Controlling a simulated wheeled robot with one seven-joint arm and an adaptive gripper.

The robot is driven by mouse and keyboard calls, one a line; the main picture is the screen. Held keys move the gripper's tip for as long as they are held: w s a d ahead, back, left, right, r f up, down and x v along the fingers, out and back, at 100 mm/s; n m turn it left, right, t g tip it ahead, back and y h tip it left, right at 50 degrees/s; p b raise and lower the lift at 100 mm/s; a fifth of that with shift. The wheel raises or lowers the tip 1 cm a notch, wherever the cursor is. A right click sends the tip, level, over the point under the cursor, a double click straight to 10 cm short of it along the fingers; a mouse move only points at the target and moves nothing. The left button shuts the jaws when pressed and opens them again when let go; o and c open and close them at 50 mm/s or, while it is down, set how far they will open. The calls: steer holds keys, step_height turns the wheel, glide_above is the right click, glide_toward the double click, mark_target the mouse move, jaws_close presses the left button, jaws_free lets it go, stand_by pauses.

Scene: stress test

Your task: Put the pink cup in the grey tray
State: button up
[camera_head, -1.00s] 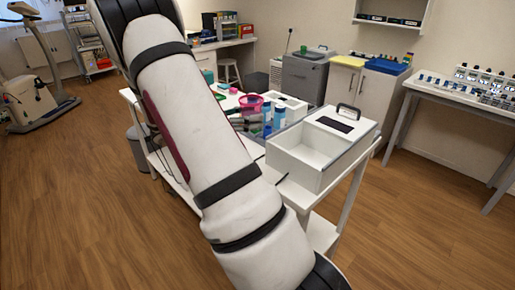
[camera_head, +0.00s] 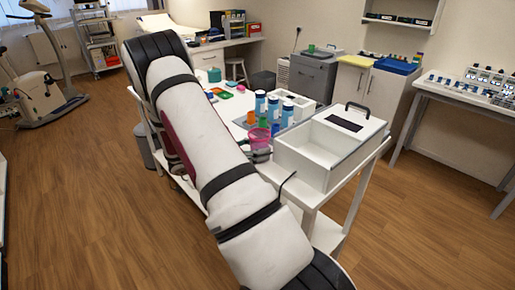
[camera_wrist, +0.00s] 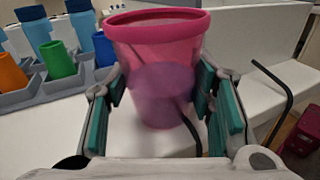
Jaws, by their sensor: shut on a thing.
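The translucent pink cup (camera_head: 258,138) has a thick rim and is upright in my gripper (camera_wrist: 163,95). Both teal-padded fingers close on its sides in the wrist view (camera_wrist: 155,45). The grey tray (camera_head: 240,122) lies on the white table just behind the cup in the head view. It holds blue bottles (camera_head: 273,108) and small coloured cups, and shows at the left of the wrist view (camera_wrist: 42,94). The pink cup is beside the tray, not over it. My arm hides part of the table in the head view.
An open white box (camera_head: 305,158) with a handled lid section stands to the right on the table. A thin black hooked rod (camera_wrist: 283,85) is right of the gripper in the wrist view. Small coloured items (camera_head: 220,93) lie farther back. White tabletop shows in front of the tray.

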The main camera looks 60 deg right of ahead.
steer(key=o, duration=0.4)
steer(key=shift+f, duration=0.15)
steer(key=o, duration=0.3)
steer(key=shift+o, duration=0.2)
